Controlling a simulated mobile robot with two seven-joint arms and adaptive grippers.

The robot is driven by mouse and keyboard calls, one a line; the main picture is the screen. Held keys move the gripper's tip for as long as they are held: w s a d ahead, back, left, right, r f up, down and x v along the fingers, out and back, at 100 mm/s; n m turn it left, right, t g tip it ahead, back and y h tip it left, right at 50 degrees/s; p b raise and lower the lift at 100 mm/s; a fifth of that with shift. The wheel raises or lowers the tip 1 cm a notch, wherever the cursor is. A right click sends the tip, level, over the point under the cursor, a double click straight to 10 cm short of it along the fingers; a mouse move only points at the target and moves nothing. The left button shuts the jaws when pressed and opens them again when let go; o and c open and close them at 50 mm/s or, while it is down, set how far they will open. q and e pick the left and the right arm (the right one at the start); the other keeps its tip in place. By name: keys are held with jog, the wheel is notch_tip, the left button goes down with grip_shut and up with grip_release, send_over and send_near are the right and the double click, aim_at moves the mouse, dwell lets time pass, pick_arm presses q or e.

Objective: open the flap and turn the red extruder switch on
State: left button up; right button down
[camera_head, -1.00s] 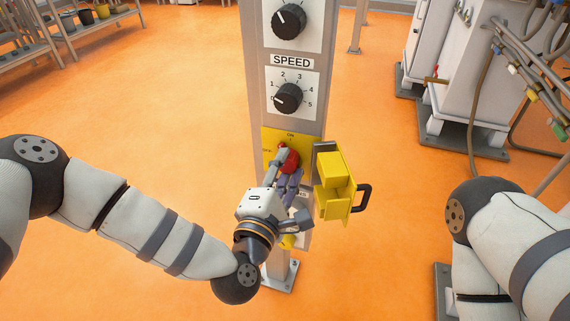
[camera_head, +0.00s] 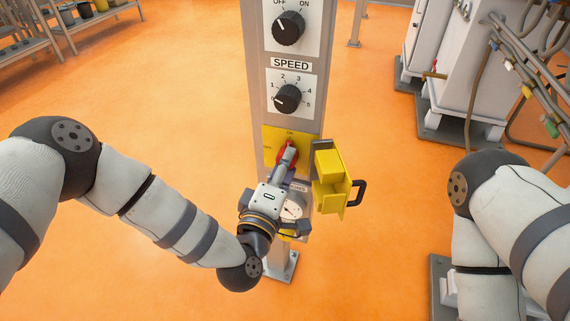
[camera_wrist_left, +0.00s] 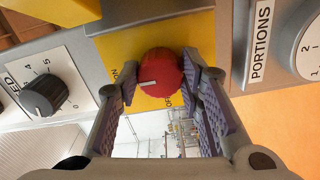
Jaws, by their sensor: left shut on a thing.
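The red extruder switch (camera_head: 282,157) sits on a yellow plate on the grey post, below the SPEED dials. In the left wrist view the red knob (camera_wrist_left: 160,72) is between my two fingers, and its white mark points left, toward the ON label. OFF is printed below the knob there. My left gripper (camera_head: 288,154) is shut on the knob and partly hides it in the head view. The yellow flap (camera_head: 329,182) stands open to the right of the switch, with its black handle outward. My right gripper is out of view.
The SPEED dial (camera_head: 289,98) and another black dial (camera_head: 288,28) are above the switch. White machines with hoses (camera_head: 450,70) stand at right, and a shelf (camera_head: 70,28) at far left. The orange floor between is clear.

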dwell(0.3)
pick_arm(q)
jog(key=o, duration=1.2)
jog(key=shift+c, duration=0.2)
jog(key=v, duration=1.2)
